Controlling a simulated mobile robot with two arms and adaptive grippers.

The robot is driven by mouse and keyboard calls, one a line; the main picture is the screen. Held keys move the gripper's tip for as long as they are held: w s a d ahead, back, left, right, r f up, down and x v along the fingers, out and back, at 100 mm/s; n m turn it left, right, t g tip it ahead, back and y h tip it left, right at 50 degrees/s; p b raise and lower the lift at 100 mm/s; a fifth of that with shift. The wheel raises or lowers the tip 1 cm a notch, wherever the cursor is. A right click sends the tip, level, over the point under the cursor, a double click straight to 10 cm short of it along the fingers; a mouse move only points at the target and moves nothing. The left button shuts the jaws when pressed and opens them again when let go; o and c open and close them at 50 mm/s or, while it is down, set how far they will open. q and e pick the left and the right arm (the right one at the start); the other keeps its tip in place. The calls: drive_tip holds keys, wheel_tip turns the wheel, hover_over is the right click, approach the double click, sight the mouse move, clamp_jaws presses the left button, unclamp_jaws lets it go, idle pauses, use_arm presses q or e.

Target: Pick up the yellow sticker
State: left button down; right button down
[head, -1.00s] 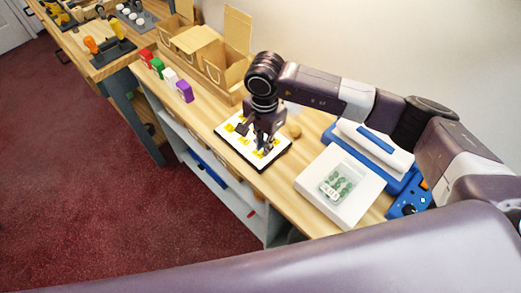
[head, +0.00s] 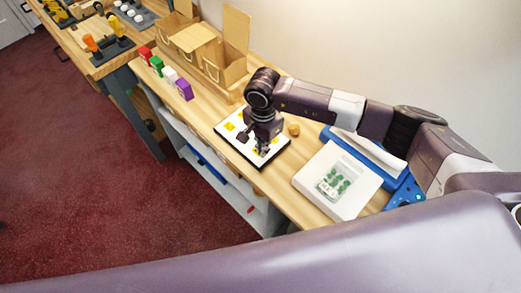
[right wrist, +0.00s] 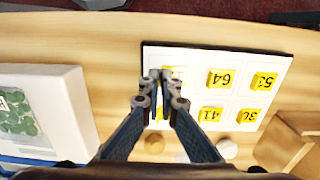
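A white board with a dark edge (head: 222,137) lies on the counter and carries several yellow number pieces. In the right wrist view, yellow pieces marked 64 (right wrist: 221,78), 53 (right wrist: 263,82) and 41 (right wrist: 209,115) show clearly. My right gripper (head: 261,151) points down at the board. In the right wrist view, its fingertips (right wrist: 160,76) are close together over the board's left part. Yellow shows beside the tips and lower between the fingers; the fingers partly hide these pieces. Whether the tips hold one is unclear. My left gripper is not in view.
A white tray (head: 310,184) with a clear bag of green pieces stands right of the board, near a blue device (head: 403,194). A small wooden knob (head: 293,129) is behind the board. Wooden boxes (head: 212,62) and coloured blocks, including a purple one (head: 184,91), stand left.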

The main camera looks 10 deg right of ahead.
drive_tip(key=shift+r, duration=0.15)
wheel_tip(320, 180, up, 24)
drive_tip(key=b, duration=0.5)
idle(0.5)
drive_tip(key=shift+d+f, duration=0.1)
drive_tip(key=shift+f, duration=0.1)
